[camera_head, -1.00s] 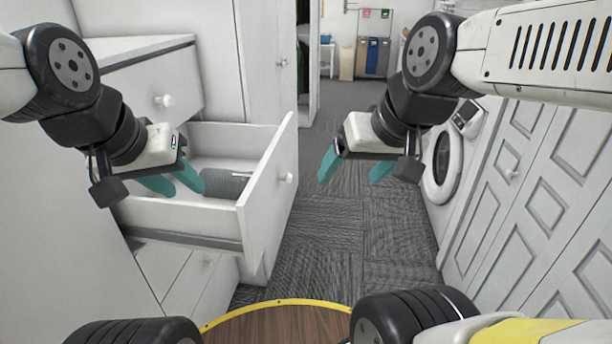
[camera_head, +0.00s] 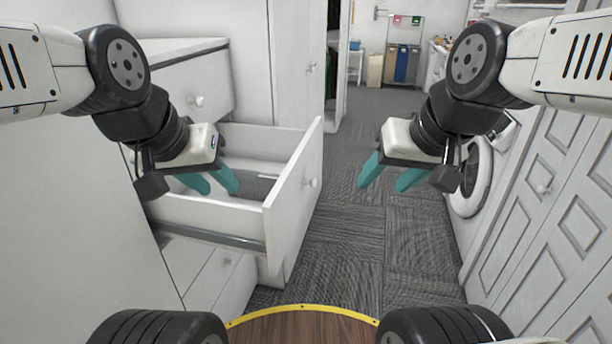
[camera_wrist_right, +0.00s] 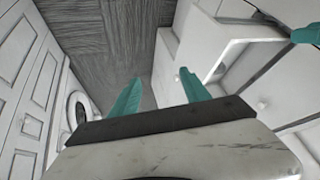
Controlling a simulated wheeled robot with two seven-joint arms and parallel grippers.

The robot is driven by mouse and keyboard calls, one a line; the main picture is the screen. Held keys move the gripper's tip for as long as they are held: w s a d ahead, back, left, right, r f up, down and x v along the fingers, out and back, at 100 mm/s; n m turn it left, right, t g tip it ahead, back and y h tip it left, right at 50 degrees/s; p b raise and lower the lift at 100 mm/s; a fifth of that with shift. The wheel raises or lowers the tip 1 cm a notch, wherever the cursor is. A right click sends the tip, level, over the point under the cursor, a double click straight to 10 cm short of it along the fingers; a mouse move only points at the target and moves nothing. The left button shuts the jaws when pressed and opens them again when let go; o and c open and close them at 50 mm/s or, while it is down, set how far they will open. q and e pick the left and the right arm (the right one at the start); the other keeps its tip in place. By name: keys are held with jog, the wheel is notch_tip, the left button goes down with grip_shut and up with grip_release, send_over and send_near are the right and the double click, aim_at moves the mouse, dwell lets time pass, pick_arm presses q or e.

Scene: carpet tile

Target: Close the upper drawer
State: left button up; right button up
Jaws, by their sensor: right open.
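A white drawer (camera_head: 292,192) stands pulled out from the white cabinet at left, with a round knob (camera_head: 314,183) on its front. A closed white front with a knob (camera_head: 199,101) is above it. My left gripper (camera_head: 222,190) is open over the inside of the open drawer, behind its front panel; I cannot tell whether it touches anything. My right gripper (camera_head: 385,187) is open and empty over the carpet, to the right of the drawer front and apart from it. Its spread teal fingers also show in the right wrist view (camera_wrist_right: 160,82).
A grey item (camera_head: 255,187) lies inside the drawer, partly hidden. Another knobbed front (camera_head: 225,262) is below. A washing machine (camera_head: 471,180) and white panelled doors (camera_head: 545,190) line the right. Carpet (camera_head: 345,225) is clear between; several bins (camera_head: 400,63) stand far back.

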jog(key=w+m, duration=0.1)
jog(key=w, duration=0.1)
jog(key=w+m+g, duration=0.1)
jog(key=w+m, duration=0.3)
jog(key=w, duration=0.1)
jog(key=shift+r+g+y, duration=0.3)
jog(key=shift+r+y, duration=0.1)
grip_shut()
jog(key=w+f+m+g, duration=0.1)
jog(key=w+f+m, duration=0.35)
jog(key=w, duration=0.25)
jog(key=w+f+m+g+y, duration=0.1)
jog(key=w+f+m, duration=0.2)
jog(key=w+m, duration=0.35)
jog(key=w+f+m+g, duration=0.1)
jog(key=w+f+m, duration=0.35)
jog(key=w, duration=0.35)
jog(key=w+a+f, duration=0.2)
jog(key=a+f, duration=0.5)
jog(key=f, duration=0.1)
jog(key=shift+w+f+m, duration=0.15)
jog(key=shift+f+m, duration=0.1)
jog(key=shift+m, duration=0.2)
